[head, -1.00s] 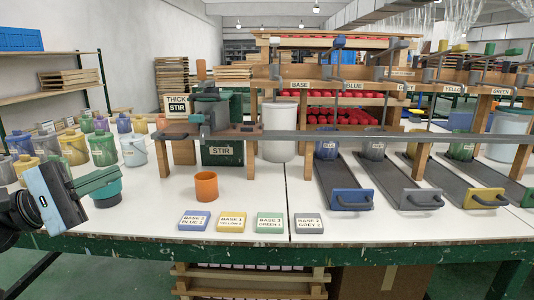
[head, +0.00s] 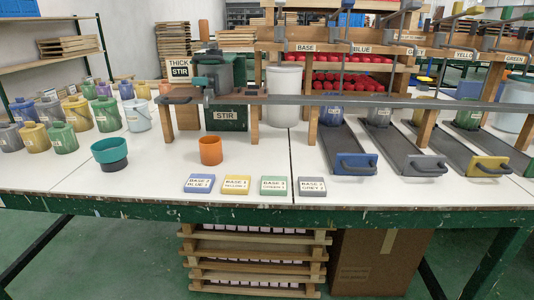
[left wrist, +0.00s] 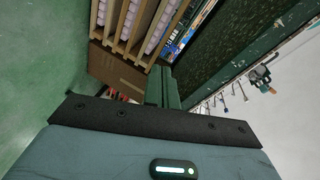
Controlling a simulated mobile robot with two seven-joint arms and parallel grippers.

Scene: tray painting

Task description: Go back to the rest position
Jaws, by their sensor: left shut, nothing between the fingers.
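My left gripper (left wrist: 163,88) shows only in the left wrist view. Its green fingers are together with nothing between them, away from the tabletop, with the green floor, wooden crates and the dark table side beyond. It is out of the head view. My right gripper is in neither view. In the head view a teal cup with a dark base (head: 110,152) stands upright on the white table at the left. An orange cup (head: 210,151) stands on the table near the middle.
The white table (head: 150,178) has a green front edge. Several lidded paint pots (head: 78,113) stand at the left. Blue, yellow, green and grey labels (head: 236,186) lie near the front. Slides with trays (head: 352,163) run down at the right. Stacked crates (head: 252,262) sit below the table.

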